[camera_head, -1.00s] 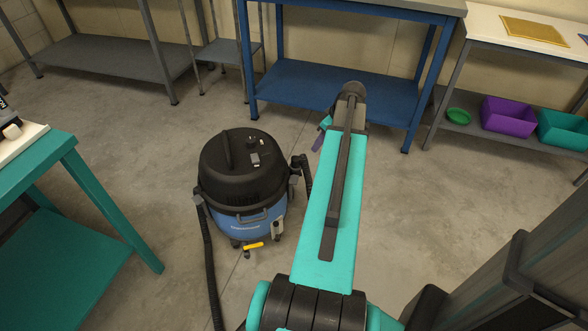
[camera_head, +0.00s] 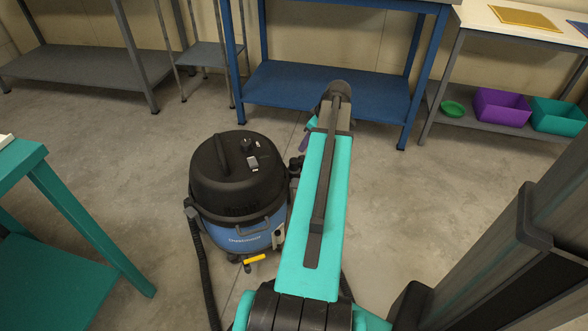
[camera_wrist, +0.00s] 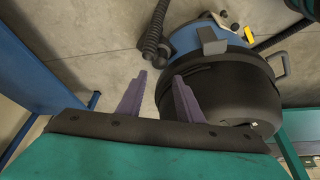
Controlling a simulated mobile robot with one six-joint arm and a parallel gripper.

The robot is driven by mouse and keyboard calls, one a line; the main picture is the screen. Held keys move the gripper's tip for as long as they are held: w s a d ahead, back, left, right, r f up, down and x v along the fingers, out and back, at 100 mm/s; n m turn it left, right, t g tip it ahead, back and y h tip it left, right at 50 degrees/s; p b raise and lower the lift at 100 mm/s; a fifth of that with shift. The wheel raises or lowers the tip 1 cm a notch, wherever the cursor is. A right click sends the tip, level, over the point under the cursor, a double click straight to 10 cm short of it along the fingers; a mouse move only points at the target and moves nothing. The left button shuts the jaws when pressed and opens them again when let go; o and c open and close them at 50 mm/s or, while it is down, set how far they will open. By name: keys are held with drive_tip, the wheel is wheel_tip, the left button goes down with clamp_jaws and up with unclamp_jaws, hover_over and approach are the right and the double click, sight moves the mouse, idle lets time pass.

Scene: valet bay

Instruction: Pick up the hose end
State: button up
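A black ribbed hose (camera_wrist: 157,28) runs down from the top edge in the wrist view. Its lower, thicker black section (camera_wrist: 153,50) lies beside the vacuum's blue body; I cannot tell whether this is the free end. The vacuum (camera_head: 238,185) has a black lid and blue drum and stands on the floor. In the head view the hose (camera_head: 203,265) hangs down its left side. My gripper (camera_wrist: 158,76) is open, its two purple fingers apart with nothing between them, near the thicker hose section in the picture. In the head view my arm hides most of it.
A blue table (camera_head: 330,92) stands behind the vacuum, with a grey bench (camera_head: 85,62) at the back left. A green table (camera_head: 75,205) is close on the left. A white-topped table (camera_head: 480,28) at right holds purple (camera_head: 500,108) and teal bins (camera_head: 558,117) below. Open floor lies right of the vacuum.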

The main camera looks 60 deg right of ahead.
sight(295, 160)
drive_tip(key=shift+f, duration=0.15)
drive_tip(key=b+x, duration=0.2)
drive_tip(key=x, duration=0.5)
drive_tip(key=shift+f, duration=0.45)
drive_tip(key=shift+w+f+b, duration=0.15)
drive_tip(key=shift+f+b, duration=0.05)
drive_tip(key=shift+b, duration=0.1)
drive_tip(key=shift+f, duration=0.1)
drive_tip(key=shift+w+b+x, duration=0.2)
drive_tip(key=shift+b+x, duration=1.1)
drive_tip(key=shift+x, duration=1.2)
drive_tip(key=c, duration=0.6)
